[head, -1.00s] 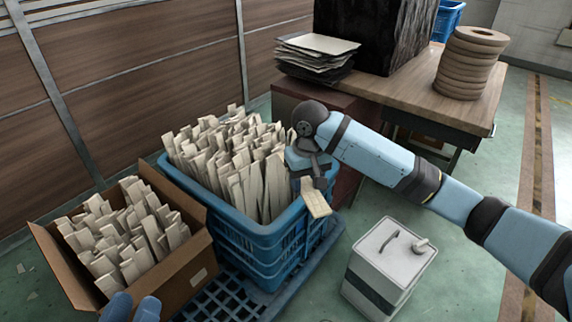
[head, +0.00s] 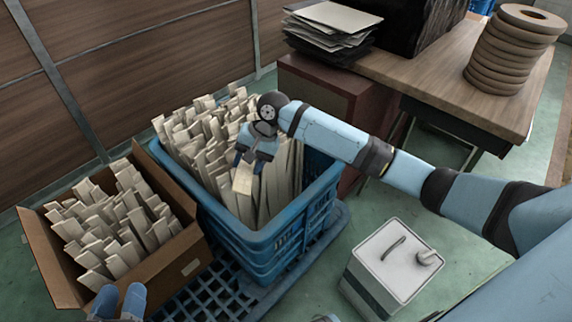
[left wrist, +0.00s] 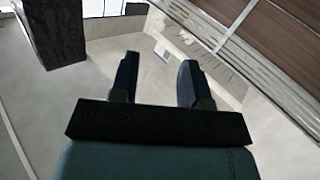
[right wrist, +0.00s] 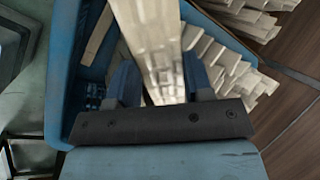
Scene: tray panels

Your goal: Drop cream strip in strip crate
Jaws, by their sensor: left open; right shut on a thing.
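My right gripper (head: 251,158) is shut on a cream strip (head: 243,179) and holds it over the blue crate (head: 262,245), which is packed with upright cream strips. The held strip also shows between the fingers in the right wrist view (right wrist: 150,40), with the crate's blue wall (right wrist: 62,75) behind it. I cannot tell whether the held strip touches the strips below. My left gripper (head: 120,296) is open and empty at the bottom left, by the front of the cardboard box. Its open fingers show in the left wrist view (left wrist: 157,80).
A cardboard box (head: 175,272) full of cream strips stands left of the crate. The crate stands on a blue pallet (head: 215,297). A white canister (head: 393,265) is on the floor at right. A wooden table (head: 430,75) with stacked rings (head: 507,55) is behind.

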